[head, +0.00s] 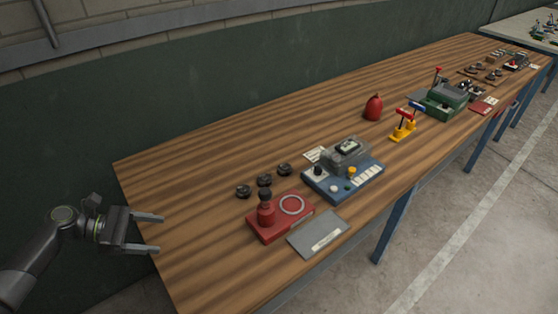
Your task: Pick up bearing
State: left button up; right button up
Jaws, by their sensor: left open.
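Several dark round parts lie on the long wooden table (190,165). Three of them, a left one (242,191), a middle one (264,180) and a right one (284,169), sit in a slanting row behind the red block; they look like bearings, but they are too small to be sure. More small dark round pieces (475,69) lie near the table's far end. My left gripper (160,234) is open and empty at the table's near left edge, to the left of the row and apart from it. My right gripper is out of view.
A red block (281,217) with a dark-topped post and a grey plate (319,234) are at the front. A blue box with controls (342,184) stands right of them. A red rounded object (373,107), yellow stand (403,131) and green machine (447,103) stand farther. The table's left end is clear.

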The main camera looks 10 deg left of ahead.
aim_at(284, 169)
jog(key=i+l, duration=0.25)
jog(key=i, duration=0.25)
jog(key=i+l, duration=0.25)
jog(key=i, duration=0.25)
